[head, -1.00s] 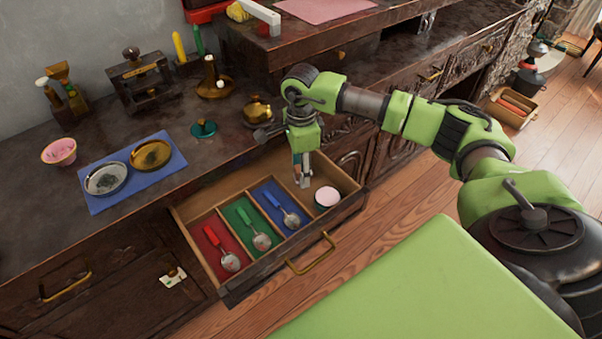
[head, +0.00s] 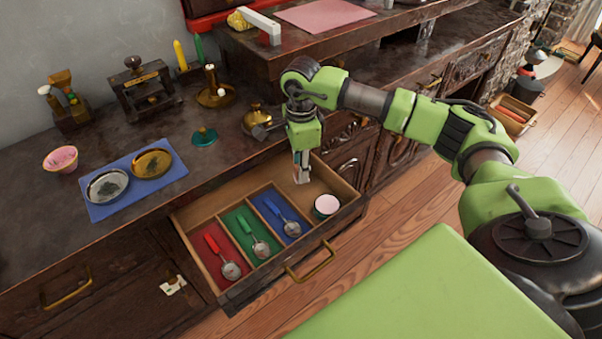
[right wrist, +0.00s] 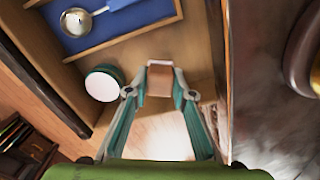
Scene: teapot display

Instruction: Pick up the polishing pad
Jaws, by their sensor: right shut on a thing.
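My right gripper (head: 302,176) hangs straight down over the right compartment of the open drawer (head: 311,258). In the right wrist view its fingers (right wrist: 160,72) are shut on a small pinkish-brown block with pale edges, the polishing pad (right wrist: 160,82). In the head view the pad is a tiny pale patch at the fingertips. A round tin with a pale pink top (head: 326,204) stands in the same compartment, in front of the gripper and apart from it. It also shows in the right wrist view (right wrist: 103,84). My left gripper is out of view.
Spoons with red (head: 231,270), green (head: 261,250) and blue (head: 291,229) handles lie in lined compartments to the left. The counter above holds a blue cloth (head: 107,209) with two round dishes, a brass pot (head: 255,117) and a teal lid (head: 204,137).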

